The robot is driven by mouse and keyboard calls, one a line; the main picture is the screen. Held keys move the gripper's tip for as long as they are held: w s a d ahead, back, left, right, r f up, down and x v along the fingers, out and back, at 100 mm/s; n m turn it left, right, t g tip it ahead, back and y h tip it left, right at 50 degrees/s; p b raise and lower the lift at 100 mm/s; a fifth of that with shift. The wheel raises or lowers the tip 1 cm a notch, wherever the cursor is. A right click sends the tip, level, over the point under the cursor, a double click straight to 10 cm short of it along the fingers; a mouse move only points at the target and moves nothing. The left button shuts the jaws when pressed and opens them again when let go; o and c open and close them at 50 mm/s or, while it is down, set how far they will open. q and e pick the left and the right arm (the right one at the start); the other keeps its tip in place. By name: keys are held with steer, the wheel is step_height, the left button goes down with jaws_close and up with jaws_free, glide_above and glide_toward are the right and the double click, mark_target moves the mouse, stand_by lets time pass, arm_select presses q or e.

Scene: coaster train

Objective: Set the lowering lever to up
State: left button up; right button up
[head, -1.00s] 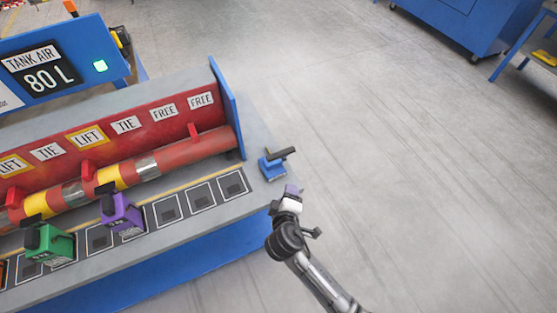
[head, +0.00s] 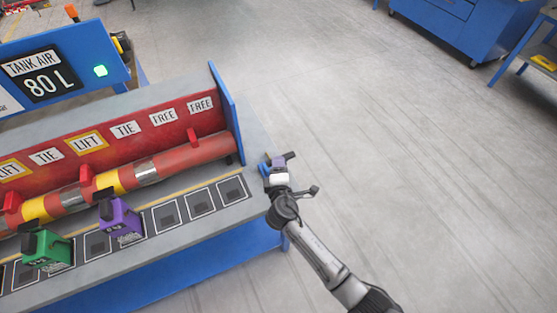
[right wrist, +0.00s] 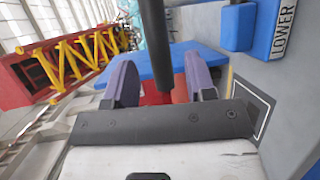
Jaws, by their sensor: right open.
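The lowering lever is a blue bracket (head: 263,170) with a dark handle (head: 290,155), at the right end of the bench in the head view. The handle sticks out to the right; my right gripper partly hides the lever. My right gripper (head: 278,163) is over it. In the right wrist view its two purple fingers (right wrist: 160,85) are open. A dark bar, seemingly the lever handle (right wrist: 154,40), runs down between them; I cannot tell whether it touches either finger. A blue block with a LOWER label (right wrist: 284,28) is at upper right. My left gripper is not in view.
The grey bench top (head: 255,135) carries a purple block (head: 121,219), a green block (head: 45,246) and a row of dark square pads. A red pipe (head: 205,147) with red levers runs behind. Open floor lies to the right.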

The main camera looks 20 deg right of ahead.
steer(key=shift+x, duration=1.95)
jaws_close()
